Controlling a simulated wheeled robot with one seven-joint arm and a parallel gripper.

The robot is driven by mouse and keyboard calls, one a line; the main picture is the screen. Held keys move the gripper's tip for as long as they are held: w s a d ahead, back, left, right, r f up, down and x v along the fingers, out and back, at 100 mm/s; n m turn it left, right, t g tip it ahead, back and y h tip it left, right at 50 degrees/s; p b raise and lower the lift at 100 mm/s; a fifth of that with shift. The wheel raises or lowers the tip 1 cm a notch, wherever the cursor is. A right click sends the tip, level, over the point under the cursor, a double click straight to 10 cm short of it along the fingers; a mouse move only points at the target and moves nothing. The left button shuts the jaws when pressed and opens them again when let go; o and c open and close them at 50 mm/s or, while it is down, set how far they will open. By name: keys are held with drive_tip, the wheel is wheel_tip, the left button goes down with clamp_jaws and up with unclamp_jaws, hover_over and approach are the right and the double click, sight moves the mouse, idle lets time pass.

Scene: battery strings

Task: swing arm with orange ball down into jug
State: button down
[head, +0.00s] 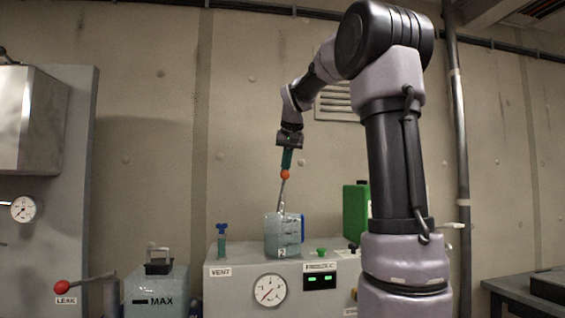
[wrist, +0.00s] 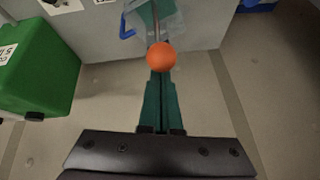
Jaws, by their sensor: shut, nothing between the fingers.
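The orange ball (head: 285,174) sits at the top of a thin metal rod (head: 282,192), which slants slightly down to the mouth of the jug. The jug (head: 283,240) is translucent pale blue with a blue handle and stands on the grey cabinet. My gripper (head: 286,166) points down from above, its teal fingers shut and empty, with the tips right at the ball. In the wrist view the ball (wrist: 161,57) shows just beyond the fingertips (wrist: 160,74); whether they touch it I cannot tell. The rod's lower end is hard to make out at the jug.
The grey cabinet carries a blue-handled valve (head: 221,240) left of the jug, a gauge (head: 270,290) and a small green knob (head: 321,251). A green canister (head: 355,212) stands right of the jug, partly behind my arm. A red-knobbed lever (head: 63,287) is far left.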

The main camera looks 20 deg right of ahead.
drive_tip(key=shift+s+a+f, duration=0.1)
drive_tip(key=shift+s+f, duration=0.25)
drive_tip(key=shift+f, duration=0.15)
drive_tip(key=d+v, duration=0.1)
drive_tip(key=v, duration=1)
drive_tip(key=s+a+f+y, duration=0.1)
drive_tip(key=s+a+f, duration=0.2)
drive_tip(key=s+f, duration=0.4)
drive_tip(key=s+a+f, duration=0.3)
drive_tip(key=s+f, duration=0.4)
drive_tip(key=f, duration=0.1)
drive_tip(key=s+a+f+t+y, duration=0.1)
drive_tip(key=s+a+f, duration=0.3)
drive_tip(key=s+f, duration=0.2)
wheel_tip(320, 180, down, 3)
drive_tip(key=shift+s+r+y, duration=0.25)
drive_tip(key=shift+s+y, duration=0.05)
drive_tip(key=shift+s, duration=0.1)
